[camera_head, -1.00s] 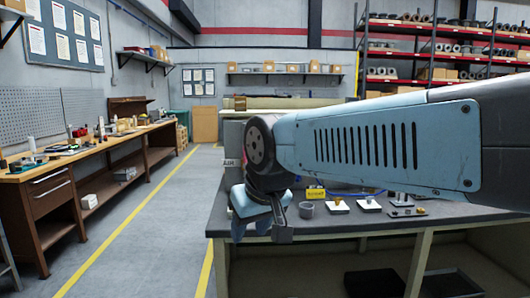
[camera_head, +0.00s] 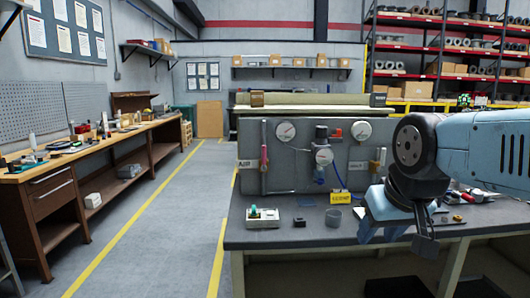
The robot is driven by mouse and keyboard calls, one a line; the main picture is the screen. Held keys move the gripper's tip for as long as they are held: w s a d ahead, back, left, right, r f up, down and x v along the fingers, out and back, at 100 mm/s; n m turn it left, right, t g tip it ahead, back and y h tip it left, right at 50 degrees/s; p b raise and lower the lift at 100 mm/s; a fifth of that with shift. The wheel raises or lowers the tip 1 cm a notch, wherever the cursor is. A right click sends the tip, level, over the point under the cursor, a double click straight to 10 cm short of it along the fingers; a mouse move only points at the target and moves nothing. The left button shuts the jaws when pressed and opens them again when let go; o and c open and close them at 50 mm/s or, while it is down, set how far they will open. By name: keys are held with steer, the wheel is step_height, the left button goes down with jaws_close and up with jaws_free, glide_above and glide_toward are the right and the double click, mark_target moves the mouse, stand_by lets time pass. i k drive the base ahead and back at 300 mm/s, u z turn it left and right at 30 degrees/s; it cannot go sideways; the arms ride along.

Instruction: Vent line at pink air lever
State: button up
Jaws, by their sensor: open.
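The pink lever (camera_head: 264,160) hangs upright on the left part of the grey valve panel (camera_head: 300,180), beside a small white label that is too small to read surely. A thin vertical pipe runs at the lever. My gripper (camera_head: 397,238) is open and empty, pointing down at the right over the bench's front edge. It is well to the right of the pink lever and touches nothing that I can see. My wrist and arm cover the right end of the panel.
The panel also bears several round gauges (camera_head: 286,132) and a yellowish lever (camera_head: 375,165) at its right.

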mark_target(263, 168)
steer(key=u, duration=0.15)
steer(key=k, duration=0.4)
steer(key=z, duration=0.4)
steer(key=i, duration=1.4)
steer(key=u, duration=0.3)
